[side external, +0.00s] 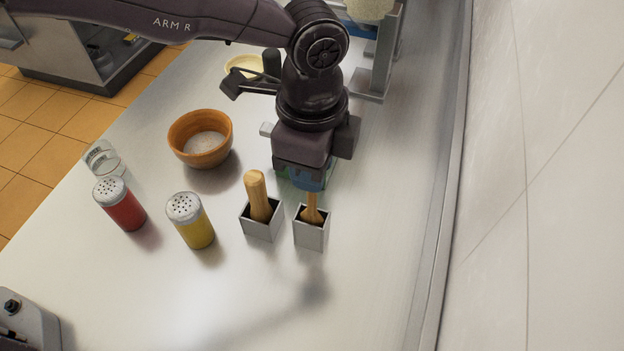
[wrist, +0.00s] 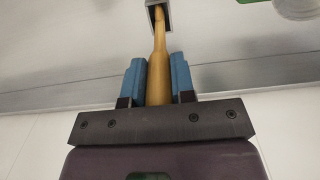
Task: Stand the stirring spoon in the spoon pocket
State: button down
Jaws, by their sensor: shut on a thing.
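My gripper (side external: 309,182) has blue fingers and is shut on the wooden stirring spoon (side external: 312,209), pointing down at the counter. The wrist view shows the spoon (wrist: 160,45) between the two blue fingers (wrist: 160,78). A square grey metal pocket (side external: 311,236) stands directly below the gripper. The spoon's lower end is within the mouth of this pocket, and the spoon looks near upright. The pocket's rim (wrist: 148,3) shows at the top of the wrist view. I cannot tell how deep the spoon sits. Its upper part is hidden by the gripper.
A second grey pocket (side external: 262,228) close to the left holds a thick wooden tool (side external: 257,195). A yellow shaker (side external: 192,222), a red shaker (side external: 121,205), a glass (side external: 103,157) and an orange bowl (side external: 201,139) stand further left. The counter right of the pockets is clear up to the wall.

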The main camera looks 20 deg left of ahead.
jog(key=shift+f, duration=1.8)
jog(key=c, duration=1)
grip_release()
jog(key=shift+o, duration=0.2)
notch_tip(320, 180, up, 12)
jog(key=shift+r, duration=0.2)
